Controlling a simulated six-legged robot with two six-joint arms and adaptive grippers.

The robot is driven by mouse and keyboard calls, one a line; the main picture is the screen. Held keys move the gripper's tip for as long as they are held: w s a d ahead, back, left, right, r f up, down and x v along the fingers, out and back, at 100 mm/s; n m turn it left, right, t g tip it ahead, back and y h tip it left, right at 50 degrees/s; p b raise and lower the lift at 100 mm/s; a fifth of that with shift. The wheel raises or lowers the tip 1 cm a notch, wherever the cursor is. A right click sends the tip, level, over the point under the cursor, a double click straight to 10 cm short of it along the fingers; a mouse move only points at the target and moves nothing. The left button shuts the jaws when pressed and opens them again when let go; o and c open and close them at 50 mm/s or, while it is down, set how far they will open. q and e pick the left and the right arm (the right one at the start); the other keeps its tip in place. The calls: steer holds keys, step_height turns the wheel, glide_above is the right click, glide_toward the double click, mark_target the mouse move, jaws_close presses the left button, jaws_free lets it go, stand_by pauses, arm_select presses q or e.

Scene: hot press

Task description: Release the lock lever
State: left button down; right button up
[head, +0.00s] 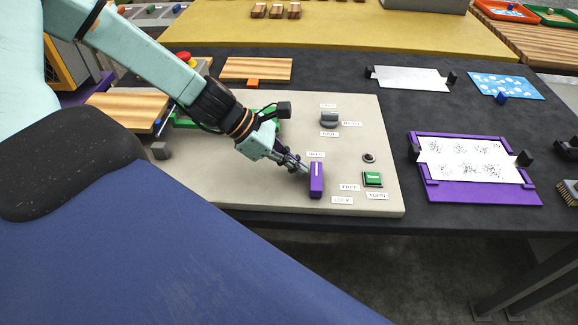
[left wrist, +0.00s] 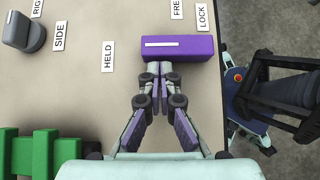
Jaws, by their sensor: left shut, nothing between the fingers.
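The lock lever is a purple bar with a white line (head: 316,182) on the beige panel (head: 240,190). In the head view it points from the HELD label down towards the LOCK label (head: 342,200), with the FREE label (head: 349,187) to its right. It also shows in the left wrist view (left wrist: 190,51), lying across the picture. My left gripper (head: 304,170) is shut and empty, its tips (left wrist: 161,72) at the lever's left long side in the head view. I cannot tell if they touch it. My right gripper is not in view.
A green button (head: 372,179) and a small round knob (head: 369,157) sit right of the lever. A grey knob (head: 329,119) stands behind it. Green parts (left wrist: 35,153) lie on the panel. A purple frame with a white sheet (head: 470,195) lies to the right.

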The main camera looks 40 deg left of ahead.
arm_select(q)
steer(key=shift+r, duration=0.1)
stand_by(0.5)
steer(key=shift+w+d+m+g+p, duration=0.1)
steer(key=shift+w+m+g+p, duration=0.15)
steer(key=shift+m+p, duration=0.2)
